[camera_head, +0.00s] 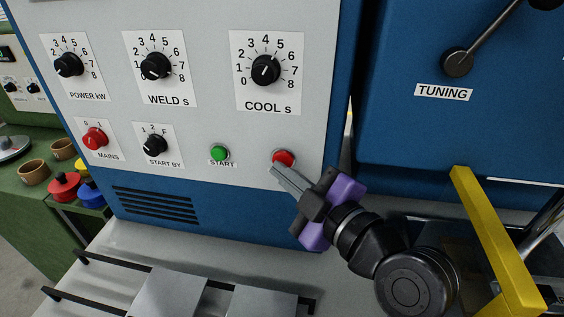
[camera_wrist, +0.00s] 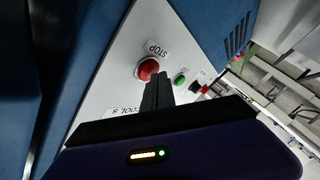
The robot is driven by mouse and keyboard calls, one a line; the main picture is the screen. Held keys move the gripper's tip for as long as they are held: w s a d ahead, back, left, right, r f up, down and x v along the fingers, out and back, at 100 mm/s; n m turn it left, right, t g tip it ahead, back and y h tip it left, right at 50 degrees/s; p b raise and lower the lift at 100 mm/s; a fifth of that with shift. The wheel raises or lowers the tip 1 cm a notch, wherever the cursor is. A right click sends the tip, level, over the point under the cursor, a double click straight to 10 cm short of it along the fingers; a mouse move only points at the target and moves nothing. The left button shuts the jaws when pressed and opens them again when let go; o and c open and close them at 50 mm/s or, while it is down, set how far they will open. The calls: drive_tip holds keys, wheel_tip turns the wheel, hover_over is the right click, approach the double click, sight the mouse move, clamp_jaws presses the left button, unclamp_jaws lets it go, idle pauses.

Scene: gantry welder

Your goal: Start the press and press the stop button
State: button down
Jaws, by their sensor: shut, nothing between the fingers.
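The red stop button (camera_head: 283,157) is on the lower right of the white control panel (camera_head: 215,120). My gripper (camera_head: 274,170) is shut, with its fingertips at the lower left edge of the stop button in the head view. In the wrist view the stop button (camera_wrist: 148,69), with its STOP label, shows just beyond the fingertips (camera_wrist: 158,76). I cannot tell whether they touch it. The green start button (camera_head: 219,153) is to its left, above its START label, and it also shows in the wrist view (camera_wrist: 180,79).
Three dials, POWER (camera_head: 69,64), WELD (camera_head: 155,66) and COOL (camera_head: 265,70), are above. A red MAINS knob (camera_head: 95,138) and a START BY knob (camera_head: 154,144) are at lower left. A yellow bar (camera_head: 492,235) stands right of my arm. A blue TUNING housing (camera_head: 445,125) is at right.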

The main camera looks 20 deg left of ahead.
drive_tip(key=shift+w, duration=0.2)
drive_tip(key=shift+s, duration=0.15)
idle(0.5)
drive_tip(key=shift+s+d, duration=0.2)
drive_tip(key=shift+s, duration=0.65)
drive_tip(key=shift+s+d, duration=0.2)
drive_tip(key=shift+s, duration=0.6)
drive_tip(key=shift+s+d, duration=0.2)
drive_tip(key=shift+s, duration=0.55)
drive_tip(key=shift+s+d, duration=0.2)
drive_tip(key=shift+s, duration=0.6)
